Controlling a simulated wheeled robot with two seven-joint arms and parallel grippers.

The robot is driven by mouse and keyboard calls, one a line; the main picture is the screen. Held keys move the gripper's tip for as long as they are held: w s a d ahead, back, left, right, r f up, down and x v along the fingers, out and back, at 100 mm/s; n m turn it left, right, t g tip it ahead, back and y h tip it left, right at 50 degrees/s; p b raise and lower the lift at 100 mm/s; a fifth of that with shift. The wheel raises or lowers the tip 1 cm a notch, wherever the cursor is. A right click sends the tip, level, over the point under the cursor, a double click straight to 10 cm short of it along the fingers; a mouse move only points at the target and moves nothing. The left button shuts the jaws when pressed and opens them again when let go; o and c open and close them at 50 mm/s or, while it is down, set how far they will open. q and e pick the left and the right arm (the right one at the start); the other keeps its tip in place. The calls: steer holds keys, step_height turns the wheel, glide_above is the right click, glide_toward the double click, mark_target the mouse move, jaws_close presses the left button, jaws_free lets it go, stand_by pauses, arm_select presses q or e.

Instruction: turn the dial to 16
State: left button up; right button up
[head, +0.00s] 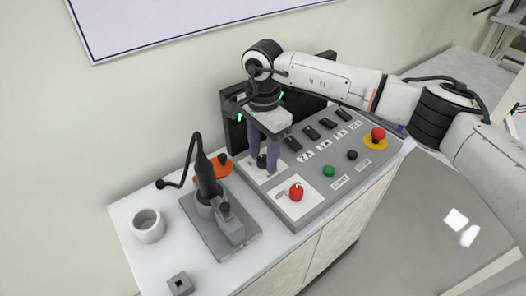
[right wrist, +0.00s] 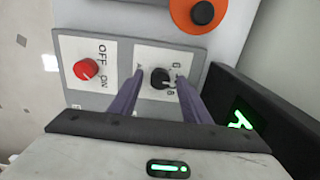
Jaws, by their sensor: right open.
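The dial is a black round knob (right wrist: 160,78) on a white plate with markings, in the right wrist view. It also shows in the head view (head: 262,161), partly hidden by my fingers. My right gripper (right wrist: 157,77) is open, with its two purple fingers pointing down, one on each side of the knob. In the head view the right gripper (head: 263,165) reaches down to the panel from above. I cannot tell whether the fingers touch the knob. The number the dial points at is too small to read. My left gripper is not in view.
The grey control panel (head: 325,190) also carries a red switch (head: 296,191) marked OFF and ON, a green button (head: 328,171), a black button (head: 352,155) and a red mushroom button (head: 378,134). A dark upright display stands behind.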

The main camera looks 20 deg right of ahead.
steer(key=c, duration=1)
steer(key=shift+c, duration=0.2)
steer(key=shift+m+b, duration=0.3)
steer(key=shift+m, duration=0.2)
steer(key=m+b, duration=0.1)
steer(key=m, duration=0.1)
steer(key=shift+m, duration=0.4)
steer(key=m+b, duration=0.1)
steer(key=m, duration=0.3)
steer(key=shift+m, duration=0.4)
steer(key=shift+r, duration=0.1)
steer(key=o, duration=1)
